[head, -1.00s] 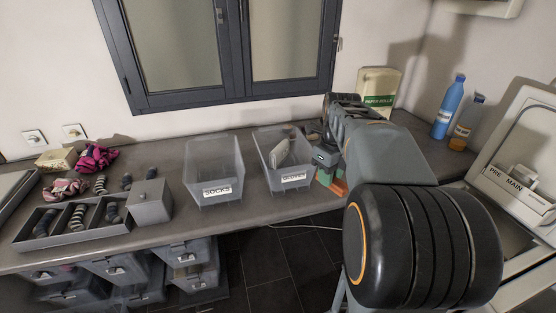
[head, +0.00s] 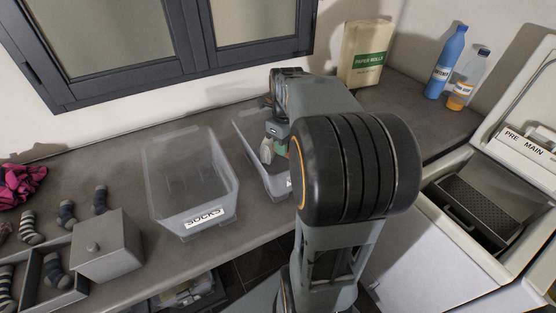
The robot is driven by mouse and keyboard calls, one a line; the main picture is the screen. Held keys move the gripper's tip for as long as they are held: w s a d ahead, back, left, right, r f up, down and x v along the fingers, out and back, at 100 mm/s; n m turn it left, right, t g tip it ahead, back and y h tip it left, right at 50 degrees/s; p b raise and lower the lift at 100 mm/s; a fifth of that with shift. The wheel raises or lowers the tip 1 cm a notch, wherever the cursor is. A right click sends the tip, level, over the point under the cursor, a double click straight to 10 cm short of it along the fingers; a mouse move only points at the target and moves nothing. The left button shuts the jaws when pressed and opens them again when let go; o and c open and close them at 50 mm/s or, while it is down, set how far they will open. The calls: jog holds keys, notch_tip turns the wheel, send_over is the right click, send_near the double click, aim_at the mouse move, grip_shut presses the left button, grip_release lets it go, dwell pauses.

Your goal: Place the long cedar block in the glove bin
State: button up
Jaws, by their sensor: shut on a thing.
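The glove bin (head: 243,121) is a clear grey tub on the counter, right of the socks bin. My arm hides its right side and most of its label. A pale glove (head: 266,150) shows inside it. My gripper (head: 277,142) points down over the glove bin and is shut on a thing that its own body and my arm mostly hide. A small green patch (head: 282,148) shows just below the gripper; I cannot tell whether it is held or lies behind. I cannot clearly make out the long cedar block.
The clear socks bin (head: 190,180) stands left of the glove bin. A grey lidded box (head: 106,262) and a sock tray are at lower left. A paper rolls pack (head: 365,54) and bottles (head: 448,61) stand behind right. An open toploader (head: 480,215) is at right.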

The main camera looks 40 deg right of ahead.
jog(key=shift+a+f, duration=0.1)
jog(key=shift+f, duration=3.5)
jog(key=shift+f, duration=0.2)
jog(key=o, duration=0.9)
notch_tip(320, 180, up, 12)
jog(key=shift+r+p, duration=0.25)
jog(key=shift+p, duration=0.05)
